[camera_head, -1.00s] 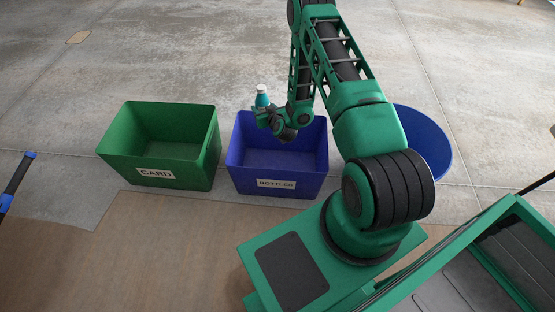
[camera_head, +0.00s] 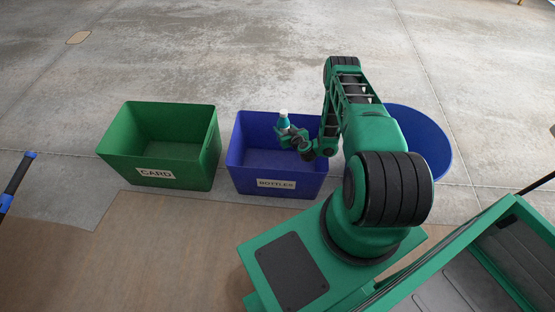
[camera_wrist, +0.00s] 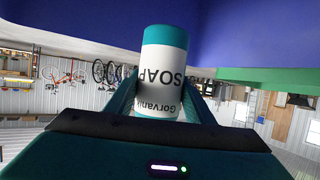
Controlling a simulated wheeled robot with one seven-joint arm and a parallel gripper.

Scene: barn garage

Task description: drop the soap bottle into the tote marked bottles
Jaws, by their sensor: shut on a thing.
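In the wrist view the bottle (camera_wrist: 162,75) shows a white label reading SOAP and a teal end. My gripper (camera_head: 287,133) is shut on it and holds it over the blue tote marked BOTTLES (camera_head: 277,184). In the head view the bottle is upright, towards the right half of the tote's opening. The part of the tote behind my gripper and forearm is hidden. The visible floor of the tote looks empty.
A green tote marked CARD (camera_head: 158,177) stands to the left, with a narrow gap between the two. A round blue thing (camera_head: 424,143) stands to the right, partly behind my arm. A black and blue bar (camera_head: 17,181) lies at the left edge.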

